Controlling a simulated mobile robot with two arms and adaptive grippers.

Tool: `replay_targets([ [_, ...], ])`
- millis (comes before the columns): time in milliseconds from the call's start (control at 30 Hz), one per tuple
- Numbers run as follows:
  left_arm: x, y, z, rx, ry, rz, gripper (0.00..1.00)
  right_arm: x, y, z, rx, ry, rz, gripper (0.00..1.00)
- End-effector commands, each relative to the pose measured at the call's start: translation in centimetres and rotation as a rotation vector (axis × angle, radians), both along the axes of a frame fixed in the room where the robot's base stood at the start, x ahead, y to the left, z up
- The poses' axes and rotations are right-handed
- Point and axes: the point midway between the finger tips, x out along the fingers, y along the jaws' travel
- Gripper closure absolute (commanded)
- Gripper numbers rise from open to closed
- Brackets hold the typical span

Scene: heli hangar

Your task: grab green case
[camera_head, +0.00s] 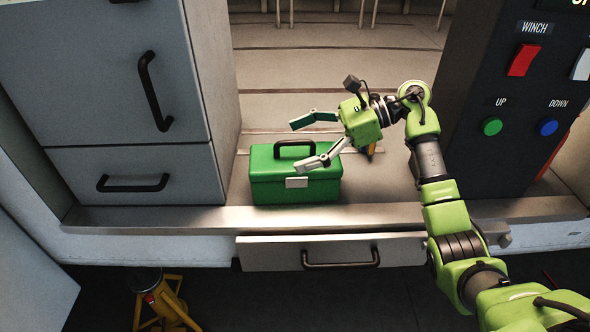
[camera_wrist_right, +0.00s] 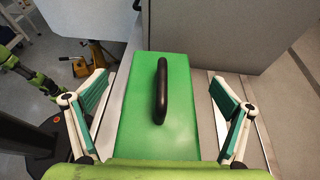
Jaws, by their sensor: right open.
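The green case (camera_head: 300,180) stands upright on the sill between the grey cabinet and the control panel, with a black handle on top and a pale latch in front. My right gripper (camera_head: 307,140) is open above the case, its fingers pointing left. In the right wrist view the case (camera_wrist_right: 157,110) lies between the two spread fingers, with clear gaps on both sides, and its black handle (camera_wrist_right: 160,91) runs lengthwise. I see no contact with the case. My left gripper is not in the head view; part of a green arm shows at the left edge of the wrist view.
A grey cabinet (camera_head: 105,75) with black handles stands directly left of the case. A dark control panel (camera_head: 520,110) with coloured buttons stands right. A drawer (camera_head: 335,252) sits below the sill. A yellow stand (camera_head: 162,302) is on the floor. The floor behind the case is fairly clear.

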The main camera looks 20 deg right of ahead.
Motion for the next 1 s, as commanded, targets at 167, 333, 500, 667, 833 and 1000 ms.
replay_targets([
  [167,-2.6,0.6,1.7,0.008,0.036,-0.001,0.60,0.3,2.2,-0.1,0.006,0.003,0.002,0.05],
  [333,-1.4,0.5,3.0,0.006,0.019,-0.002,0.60,0.9,4.4,-1.1,0.005,0.001,0.000,0.05],
  [500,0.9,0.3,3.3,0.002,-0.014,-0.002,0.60,1.1,5.2,-1.8,0.002,0.001,-0.002,0.05],
  [667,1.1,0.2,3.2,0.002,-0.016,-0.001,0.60,1.1,5.1,-1.9,0.001,0.000,-0.002,0.05],
  [833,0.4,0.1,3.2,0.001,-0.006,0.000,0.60,1.1,5.1,-1.8,0.002,0.000,-0.001,0.44],
  [1000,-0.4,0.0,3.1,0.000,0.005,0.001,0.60,1.1,5.1,-1.6,0.004,-0.004,-0.002,0.80],
])
